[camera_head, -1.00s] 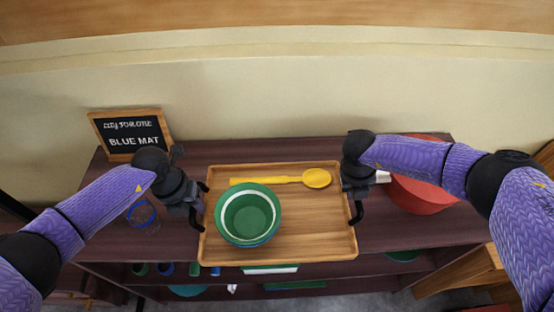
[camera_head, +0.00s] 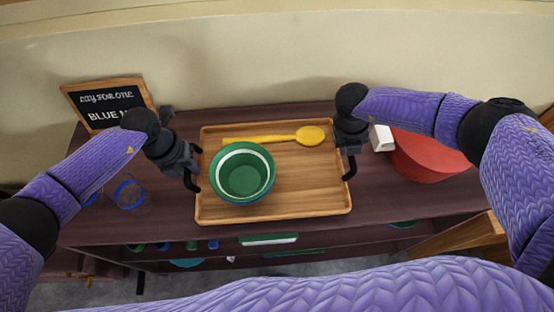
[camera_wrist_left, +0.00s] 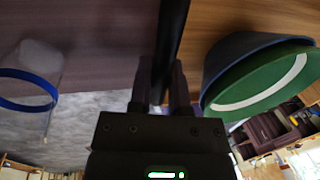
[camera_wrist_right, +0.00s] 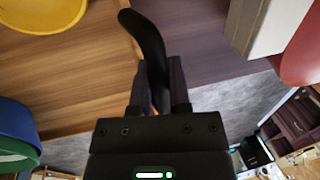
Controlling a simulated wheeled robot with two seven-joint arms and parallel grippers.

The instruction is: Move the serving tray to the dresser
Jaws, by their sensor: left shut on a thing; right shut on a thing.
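The wooden serving tray (camera_head: 300,192) with black side handles is over the dark shelf unit's top in the head view; I cannot tell whether it touches that top. Green bowls (camera_head: 243,173), stacked with a blue one beneath, stand on its left half. A yellow spoon (camera_head: 290,138) lies along its far side. My left gripper (camera_head: 192,172) is shut on the tray's left handle, which shows dark between the fingers in the left wrist view (camera_wrist_left: 168,75). My right gripper (camera_head: 349,160) is shut on the right handle, also seen in the right wrist view (camera_wrist_right: 148,45).
A framed chalkboard sign (camera_head: 107,103) stands at the back left. A clear cup with a blue band (camera_head: 130,194) is left of the tray. A red round container (camera_head: 425,157) and a white box (camera_head: 382,138) are close on the right. The wall is behind.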

